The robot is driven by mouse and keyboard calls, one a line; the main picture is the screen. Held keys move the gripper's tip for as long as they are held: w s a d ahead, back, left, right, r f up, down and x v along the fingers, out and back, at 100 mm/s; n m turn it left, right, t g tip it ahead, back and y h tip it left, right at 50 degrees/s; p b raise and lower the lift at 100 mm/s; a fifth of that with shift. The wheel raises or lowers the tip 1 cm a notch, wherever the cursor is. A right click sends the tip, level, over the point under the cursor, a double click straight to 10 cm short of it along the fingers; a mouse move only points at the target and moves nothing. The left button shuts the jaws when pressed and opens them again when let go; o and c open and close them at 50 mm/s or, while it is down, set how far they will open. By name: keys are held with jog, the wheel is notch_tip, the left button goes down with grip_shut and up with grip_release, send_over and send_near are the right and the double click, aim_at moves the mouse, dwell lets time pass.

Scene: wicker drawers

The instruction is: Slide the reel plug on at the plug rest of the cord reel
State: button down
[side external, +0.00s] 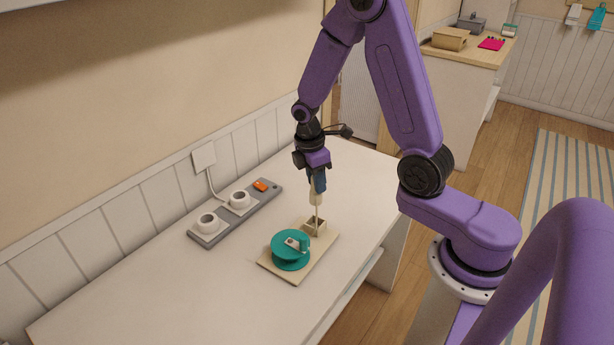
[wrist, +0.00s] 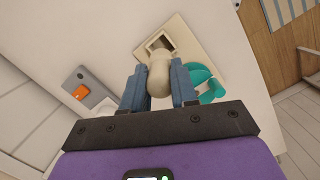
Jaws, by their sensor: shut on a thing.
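The cord reel has a teal drum (side external: 290,250) on a flat beige base (side external: 285,276). The plug rest (side external: 322,229), a small beige open-topped box, stands at the back end of that base. My gripper (side external: 319,184) points down above the rest, shut on the cream reel plug (side external: 316,198). A thin pale length runs from the plug down to the rest. In the wrist view the plug (wrist: 159,76) sits between the blue fingers, with the rest's square opening (wrist: 158,43) just beyond it. The plug's lower end is hidden there, and the drum (wrist: 205,78) is partly covered by a finger.
The front of the white table (side external: 190,300) is clear.

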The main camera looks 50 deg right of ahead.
aim_at(316, 197)
jog(key=shift+f, duration=0.1)
jog(key=shift+f, duration=2.85)
jog(key=shift+f, duration=2.1)
jog(key=c, duration=0.8)
grip_release()
jog(key=shift+w, duration=0.1)
jog(key=r, duration=0.5)
jog(key=a+r, duration=0.1)
jog(key=r, duration=0.5)
jog(key=w+a+r, duration=0.1)
jog(key=r, duration=0.5)
jog(key=shift+a+r, duration=0.1)
jog(key=shift+a, duration=0.05)
